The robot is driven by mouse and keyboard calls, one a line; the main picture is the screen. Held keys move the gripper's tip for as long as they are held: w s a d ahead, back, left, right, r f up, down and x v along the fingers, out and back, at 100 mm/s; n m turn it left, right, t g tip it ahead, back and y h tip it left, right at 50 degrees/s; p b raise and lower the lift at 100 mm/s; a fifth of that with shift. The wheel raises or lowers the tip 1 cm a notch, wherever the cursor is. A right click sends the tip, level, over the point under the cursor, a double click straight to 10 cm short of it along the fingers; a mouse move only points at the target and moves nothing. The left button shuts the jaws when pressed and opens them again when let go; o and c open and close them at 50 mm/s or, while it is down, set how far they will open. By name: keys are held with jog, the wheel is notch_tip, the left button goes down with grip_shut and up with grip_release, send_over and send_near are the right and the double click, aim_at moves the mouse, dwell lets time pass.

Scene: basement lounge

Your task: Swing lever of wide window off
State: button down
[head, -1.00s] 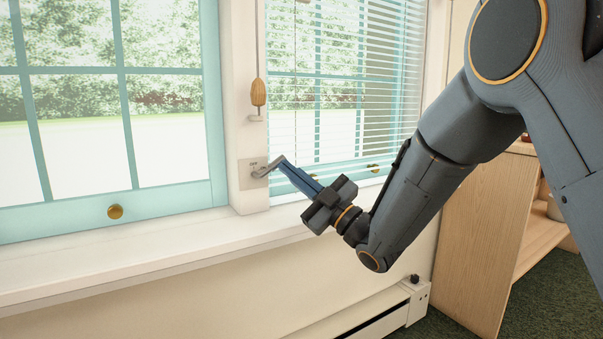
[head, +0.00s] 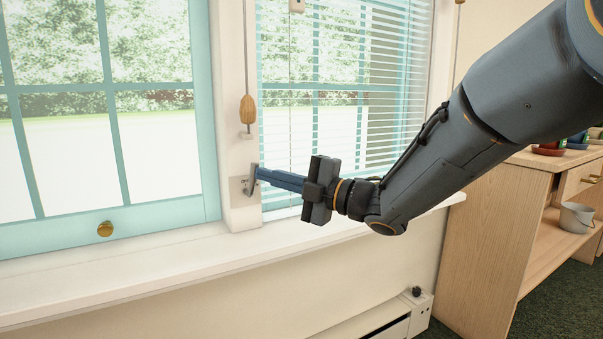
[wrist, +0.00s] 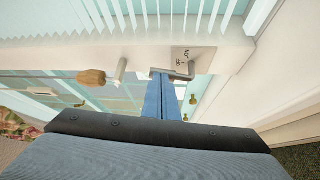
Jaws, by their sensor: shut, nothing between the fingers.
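The lever (head: 252,181) is a small grey metal handle on a pale plate, on the white post between the two windows. It stands close to upright in the head view. It also shows in the wrist view (wrist: 183,73), right by the fingertips. My gripper (head: 259,174) is shut, with its blue fingers together and nothing held. The fingertips are at the lever's upper part and seem to touch it. The left window (head: 105,90) has a teal frame with a round brass knob. The right window (head: 330,110) has partly covering white blinds. I cannot tell which is the wide one.
A wooden cord pull (head: 247,110) hangs just above the lever. The white sill (head: 150,272) runs below my gripper. A heater (head: 385,325) is under it, and a wooden shelf unit (head: 490,225) stands at the right.

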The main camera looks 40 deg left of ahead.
jog(key=r+p+v, duration=0.1)
jog(key=p+v, duration=0.1)
jog(key=v, duration=1.2)
dwell(0.4)
